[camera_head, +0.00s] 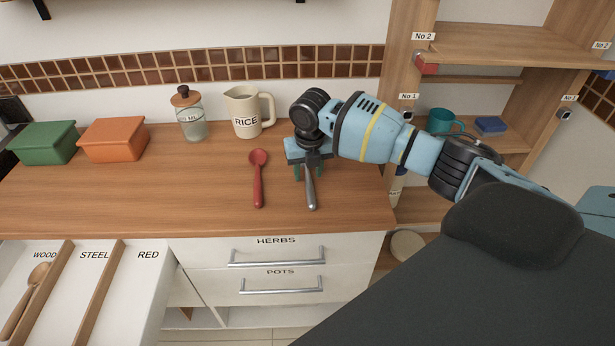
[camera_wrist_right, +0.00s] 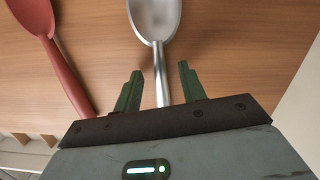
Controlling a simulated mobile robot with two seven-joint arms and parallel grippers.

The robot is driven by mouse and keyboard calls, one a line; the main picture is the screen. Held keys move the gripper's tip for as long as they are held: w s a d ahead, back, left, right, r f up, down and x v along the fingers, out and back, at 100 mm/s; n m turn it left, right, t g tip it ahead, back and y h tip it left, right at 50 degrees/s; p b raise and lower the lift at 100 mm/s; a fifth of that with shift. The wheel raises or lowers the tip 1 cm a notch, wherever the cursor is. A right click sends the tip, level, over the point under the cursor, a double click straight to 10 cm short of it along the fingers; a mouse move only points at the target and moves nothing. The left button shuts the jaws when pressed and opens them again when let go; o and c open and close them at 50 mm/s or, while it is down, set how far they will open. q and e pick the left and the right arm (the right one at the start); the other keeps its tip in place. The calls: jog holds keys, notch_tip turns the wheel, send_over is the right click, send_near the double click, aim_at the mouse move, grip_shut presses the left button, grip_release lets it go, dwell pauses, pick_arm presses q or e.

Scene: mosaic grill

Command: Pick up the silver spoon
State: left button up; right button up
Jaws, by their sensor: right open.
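The silver spoon (camera_head: 310,190) lies on the wooden counter with its handle toward the front edge. In the right wrist view the silver spoon (camera_wrist_right: 155,22) has its bowl at the top and its handle running down between my fingers. My right gripper (camera_head: 309,172) is over the spoon and hides part of it in the head view. In the right wrist view my right gripper (camera_wrist_right: 160,78) is open, with one green finger on each side of the handle. My left gripper is not in view.
A red spoon (camera_head: 258,178) lies just left of the silver one. A RICE jug (camera_head: 245,114), a glass jar (camera_head: 191,120) and green (camera_head: 45,143) and orange (camera_head: 113,140) boxes stand farther back. An open drawer (camera_head: 140,285) with labelled compartments holds a wooden spoon (camera_head: 24,300).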

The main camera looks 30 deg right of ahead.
jog(key=shift+f, duration=0.25)
jog(key=shift+c, duration=0.4)
grip_shut()
jog(key=shift+r, duration=0.15)
